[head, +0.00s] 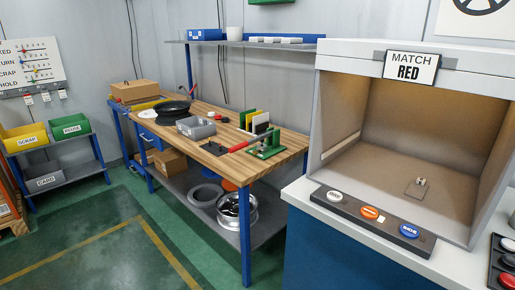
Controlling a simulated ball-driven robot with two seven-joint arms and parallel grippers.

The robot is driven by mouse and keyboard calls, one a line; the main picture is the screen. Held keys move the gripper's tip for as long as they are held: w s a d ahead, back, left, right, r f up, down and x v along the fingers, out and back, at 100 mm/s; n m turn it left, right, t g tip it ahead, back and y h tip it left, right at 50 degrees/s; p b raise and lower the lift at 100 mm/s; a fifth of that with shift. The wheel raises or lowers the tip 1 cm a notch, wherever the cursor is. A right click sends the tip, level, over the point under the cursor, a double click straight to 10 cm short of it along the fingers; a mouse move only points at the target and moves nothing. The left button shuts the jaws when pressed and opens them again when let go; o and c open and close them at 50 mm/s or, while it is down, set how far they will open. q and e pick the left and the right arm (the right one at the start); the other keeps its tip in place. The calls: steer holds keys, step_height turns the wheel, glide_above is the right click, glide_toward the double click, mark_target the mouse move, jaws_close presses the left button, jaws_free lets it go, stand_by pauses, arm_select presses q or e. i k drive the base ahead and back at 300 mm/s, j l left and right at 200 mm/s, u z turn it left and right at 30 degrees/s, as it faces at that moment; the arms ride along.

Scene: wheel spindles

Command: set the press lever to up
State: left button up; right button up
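A small green press (268,147) stands near the right front end of the wooden workbench (292,140). Its red lever (248,144) reaches out from the press to the left and lies low, close to horizontal, sloping slightly down toward its left end. The lever is small at this distance, so I cannot tell whether its end touches the bench top. Neither of my grippers shows in the head view.
A grey booth (335,100) with a "MATCH RED" sign stands on the white-topped counter at right. A grey bin (196,127) and a black round pan (172,108) sit left on the bench. The green floor (140,240) before the bench is clear.

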mark_target(262, 137)
steer(key=i+j+z, duration=0.25)
steer(key=z, duration=0.2)
steer(key=i+j+z, duration=0.3)
steer(key=z, duration=0.2)
steer(key=j, duration=0.05)
